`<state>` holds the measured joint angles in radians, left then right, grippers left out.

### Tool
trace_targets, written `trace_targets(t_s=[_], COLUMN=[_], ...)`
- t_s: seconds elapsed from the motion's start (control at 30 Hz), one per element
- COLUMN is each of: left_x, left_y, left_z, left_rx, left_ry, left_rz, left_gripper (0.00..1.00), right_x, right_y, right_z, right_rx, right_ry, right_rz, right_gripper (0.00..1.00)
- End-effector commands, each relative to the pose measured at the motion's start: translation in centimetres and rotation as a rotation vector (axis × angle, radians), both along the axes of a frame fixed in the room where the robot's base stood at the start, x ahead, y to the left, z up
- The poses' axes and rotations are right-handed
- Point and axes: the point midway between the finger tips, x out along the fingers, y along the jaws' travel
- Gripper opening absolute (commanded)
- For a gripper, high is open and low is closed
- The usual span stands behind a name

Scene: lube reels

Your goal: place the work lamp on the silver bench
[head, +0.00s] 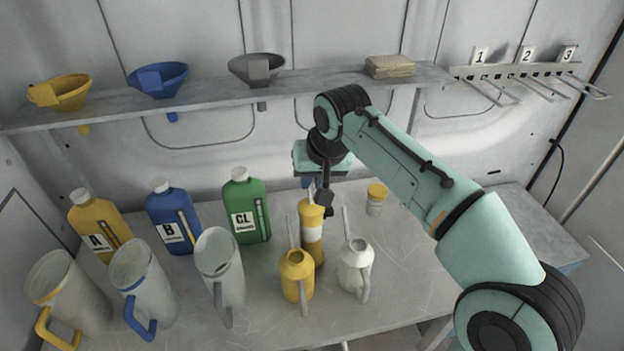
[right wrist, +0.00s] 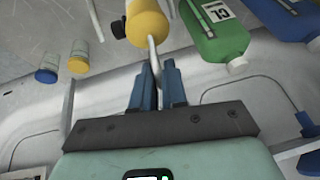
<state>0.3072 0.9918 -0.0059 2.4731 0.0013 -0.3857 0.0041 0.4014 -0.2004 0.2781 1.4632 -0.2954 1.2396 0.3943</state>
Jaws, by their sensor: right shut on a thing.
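A yellow cylinder with a pale band (head: 312,232), which looks like the work lamp, is upright over the silver bench (head: 400,290) in the head view. I cannot tell whether its base touches the bench. My right gripper (head: 314,190) is above it, pointing down. In the right wrist view, the blue fingers of my right gripper (right wrist: 157,75) are shut on a thin metal rod at the top of the yellow body (right wrist: 148,24). A black knob sticks out of that body's side. My left gripper is not in view.
A yellow oil can (head: 296,275) and a white can (head: 355,267) stand in front. Green (head: 246,208), blue (head: 173,218) and yellow bottles (head: 98,225) and several jugs crowd the left. A yellow-capped jar (head: 376,198) stands behind right. Bare bench shows at right.

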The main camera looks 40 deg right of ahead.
Motion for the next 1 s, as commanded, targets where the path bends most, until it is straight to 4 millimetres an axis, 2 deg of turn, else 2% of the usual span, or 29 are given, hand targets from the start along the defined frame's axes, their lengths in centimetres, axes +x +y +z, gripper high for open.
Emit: trace_targets(t_s=[0.3,0.33,0.4,0.67,0.77,0.87,1.0], left_x=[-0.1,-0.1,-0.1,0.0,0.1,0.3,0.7], left_y=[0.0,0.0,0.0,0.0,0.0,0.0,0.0], left_z=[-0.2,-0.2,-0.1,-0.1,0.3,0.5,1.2], left_rx=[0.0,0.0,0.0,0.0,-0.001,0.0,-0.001], left_ry=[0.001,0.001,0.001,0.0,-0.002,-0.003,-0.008], left_rz=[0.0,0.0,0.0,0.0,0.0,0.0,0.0], left_gripper=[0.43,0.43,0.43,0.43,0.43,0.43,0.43], right_x=[0.0,0.0,0.0,0.0,0.0,-0.5,-1.6], right_y=[0.0,0.0,0.0,0.0,0.0,0.1,0.4], right_z=[-0.2,-0.2,-0.2,-0.1,0.5,1.7,4.4], right_rx=[-0.001,-0.001,-0.001,-0.001,-0.001,-0.001,-0.002], right_ry=[-0.004,-0.001,-0.001,-0.001,-0.003,-0.005,-0.007], right_rz=[0.0,0.0,0.0,0.0,0.0,0.0,-0.001], right_gripper=[0.0,0.22,0.38,0.38,0.38,0.38,0.38])
